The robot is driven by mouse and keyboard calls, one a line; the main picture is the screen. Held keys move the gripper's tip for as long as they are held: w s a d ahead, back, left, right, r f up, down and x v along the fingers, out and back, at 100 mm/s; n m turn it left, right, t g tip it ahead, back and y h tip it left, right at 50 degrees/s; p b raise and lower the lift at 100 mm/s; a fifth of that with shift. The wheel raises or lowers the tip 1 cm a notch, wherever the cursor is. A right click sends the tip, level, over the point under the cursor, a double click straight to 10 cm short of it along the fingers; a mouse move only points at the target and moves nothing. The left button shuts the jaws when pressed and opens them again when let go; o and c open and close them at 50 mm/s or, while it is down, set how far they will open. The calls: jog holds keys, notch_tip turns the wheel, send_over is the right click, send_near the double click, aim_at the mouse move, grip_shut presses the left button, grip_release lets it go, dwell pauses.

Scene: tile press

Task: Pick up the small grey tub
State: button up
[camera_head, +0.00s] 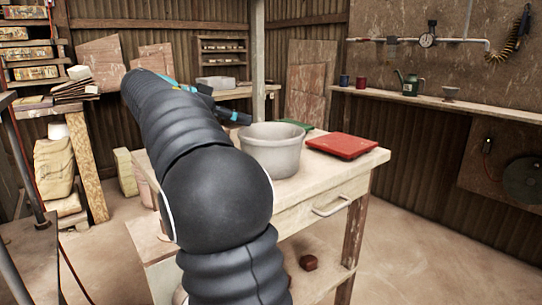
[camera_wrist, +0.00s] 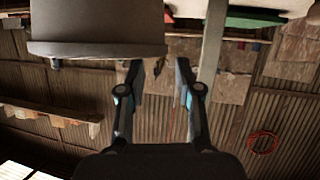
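The small grey tub (camera_head: 270,152) stands upright on the pale worktable in the head view, near its middle. In the wrist view, which looks upside down, the tub (camera_wrist: 95,32) fills the upper left, its rim side lowest. My gripper (camera_head: 238,118) shows only in part in the head view, beyond the arm, at the tub's back left near rim height. In the wrist view my gripper (camera_wrist: 159,72) is open, with clear space between its fingers. The tub is off to the left of the fingers there, not between them. Whether a finger touches it I cannot tell.
A red flat object (camera_head: 347,146) lies on the worktable (camera_head: 330,183) right of the tub, with a green one (camera_head: 296,124) behind it. A post (camera_head: 258,60) rises behind the table. A wall shelf (camera_head: 450,103) on the right holds cups and a watering can. Floor at right is clear.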

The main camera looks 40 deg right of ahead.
aim_at(256, 125)
jog(key=shift+x, duration=2.7)
jog(key=shift+w+a+f, duration=0.1)
jog(key=shift+f, duration=0.1)
jog(key=shift+c, duration=0.2)
grip_shut()
